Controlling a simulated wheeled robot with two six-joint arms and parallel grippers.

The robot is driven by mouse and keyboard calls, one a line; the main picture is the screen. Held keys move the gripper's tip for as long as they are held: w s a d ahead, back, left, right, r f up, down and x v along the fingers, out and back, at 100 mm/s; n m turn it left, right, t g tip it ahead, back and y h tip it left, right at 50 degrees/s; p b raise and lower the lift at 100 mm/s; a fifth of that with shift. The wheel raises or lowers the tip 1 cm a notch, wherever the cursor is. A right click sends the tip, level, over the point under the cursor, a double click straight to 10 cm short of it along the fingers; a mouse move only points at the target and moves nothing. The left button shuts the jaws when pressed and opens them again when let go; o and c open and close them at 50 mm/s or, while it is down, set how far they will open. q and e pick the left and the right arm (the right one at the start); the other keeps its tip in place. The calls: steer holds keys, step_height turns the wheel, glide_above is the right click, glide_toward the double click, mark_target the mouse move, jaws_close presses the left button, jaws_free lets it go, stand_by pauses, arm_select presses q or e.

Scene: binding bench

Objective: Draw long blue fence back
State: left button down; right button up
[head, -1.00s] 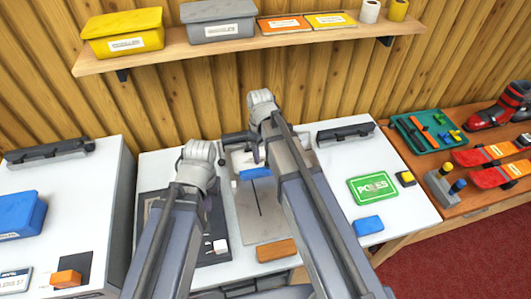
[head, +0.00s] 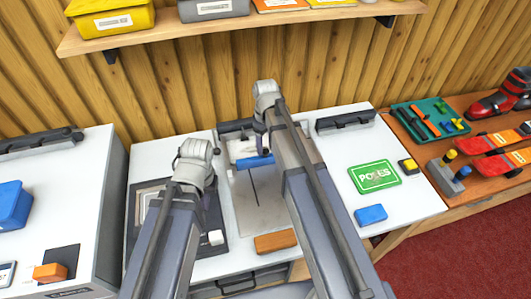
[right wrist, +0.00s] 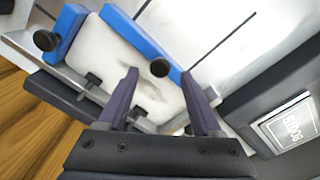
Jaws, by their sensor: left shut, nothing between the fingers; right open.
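The long blue fence (right wrist: 143,40) runs diagonally across the pale plate in the right wrist view, with a black knob (right wrist: 160,68) near its lower end. In the head view, a blue strip (head: 255,161) shows on the grey device, partly covered by my right arm. My right gripper (right wrist: 160,80) is open, its fingertips either side of the knob in the picture; contact cannot be told. In the head view it points down beside the blue strip (head: 259,138). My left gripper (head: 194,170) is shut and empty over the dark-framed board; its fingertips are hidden.
A shorter blue piece (right wrist: 66,32) with another black knob is at the plate's other edge. An orange block (head: 275,242) lies in front. A green card (head: 375,177) and blue block (head: 370,214) lie to the right. A shelf (head: 230,33) with boxes hangs behind.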

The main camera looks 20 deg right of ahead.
mark_target(265, 157)
step_height(265, 157, down, 2)
steer(key=shift+f+b, duration=0.25)
steer(key=shift+b, duration=0.5)
jaws_close()
stand_by(0.9)
